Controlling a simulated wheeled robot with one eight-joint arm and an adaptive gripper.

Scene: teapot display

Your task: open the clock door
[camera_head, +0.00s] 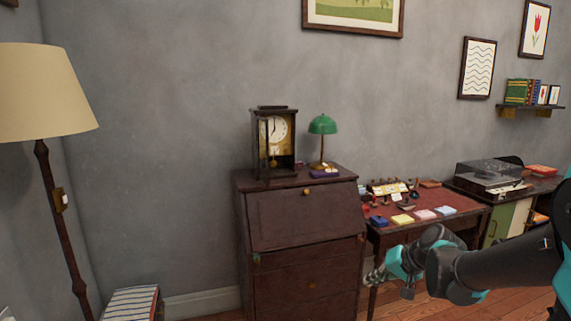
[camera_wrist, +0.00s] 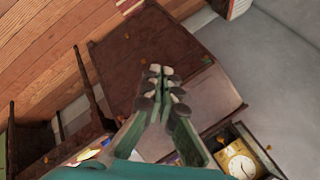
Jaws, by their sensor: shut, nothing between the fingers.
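The clock (camera_head: 280,133) is a dark wooden case with a pale round dial and a brass pendulum. It stands upright on top of the brown desk (camera_head: 305,220). A dark, narrow frame at the left of its front looks like the door standing ajar, but I cannot tell how far. In the wrist view, the clock (camera_wrist: 240,163) is at the lower right, partly cut off by the frame edge. My gripper (camera_head: 373,279) is low, to the right of the desk front and well apart from the clock. In the wrist view, my gripper (camera_wrist: 161,70) has its fingertips together and holds nothing.
A side table (camera_head: 455,207) with small items and a record player (camera_head: 488,172) are at the right. A floor lamp (camera_head: 45,95) stands at the left. Space before the desk looks clear.

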